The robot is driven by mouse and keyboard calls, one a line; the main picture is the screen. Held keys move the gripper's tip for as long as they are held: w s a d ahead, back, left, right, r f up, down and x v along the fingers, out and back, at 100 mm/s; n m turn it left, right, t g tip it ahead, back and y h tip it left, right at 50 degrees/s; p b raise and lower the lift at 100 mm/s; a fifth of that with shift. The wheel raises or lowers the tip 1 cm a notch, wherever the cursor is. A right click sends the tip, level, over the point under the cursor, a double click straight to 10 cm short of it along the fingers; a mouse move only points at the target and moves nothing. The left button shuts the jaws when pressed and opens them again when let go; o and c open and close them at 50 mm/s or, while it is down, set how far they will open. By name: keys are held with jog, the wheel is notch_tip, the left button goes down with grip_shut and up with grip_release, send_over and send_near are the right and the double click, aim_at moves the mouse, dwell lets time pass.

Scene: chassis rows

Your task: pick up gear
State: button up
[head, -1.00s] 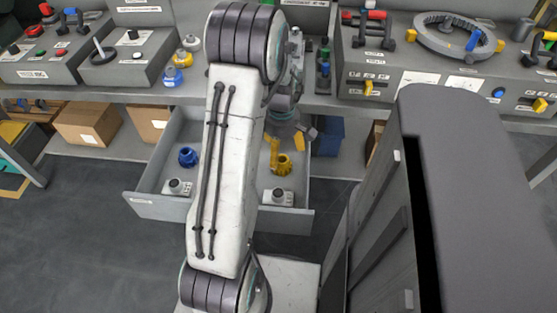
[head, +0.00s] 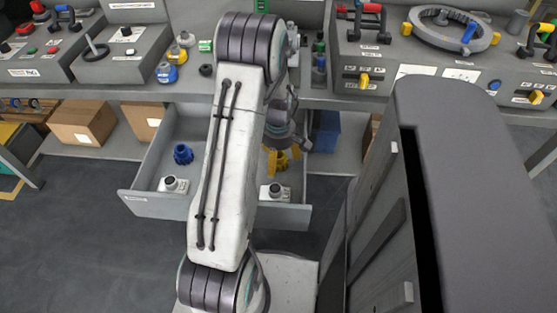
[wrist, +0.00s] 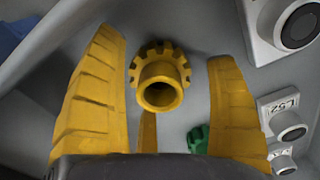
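A yellow gear with a toothed rim and a hollow round hub (wrist: 160,85) lies in the drawer, between my yellow fingers in the wrist view. My gripper (wrist: 160,110) is open around it, with a visible gap on both sides. In the head view my gripper (head: 281,161) is low inside the right part of the open drawer (head: 158,204), and I cannot separate the yellow gear from the fingers there. A green gear (wrist: 198,139) is partly hidden by the right finger. A blue gear (head: 183,154) stands in the drawer's left part.
White camera-like blocks sit by the drawer front (head: 173,185) and beside the right finger (wrist: 290,25). The drawer walls are close around my gripper. A bench with control boxes (head: 120,50) runs above. Cardboard boxes (head: 82,122) stand on the lower shelf.

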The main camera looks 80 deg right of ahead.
jog(key=c, duration=1.3)
jog(key=shift+r, duration=0.1)
jog(key=shift+c, duration=0.3)
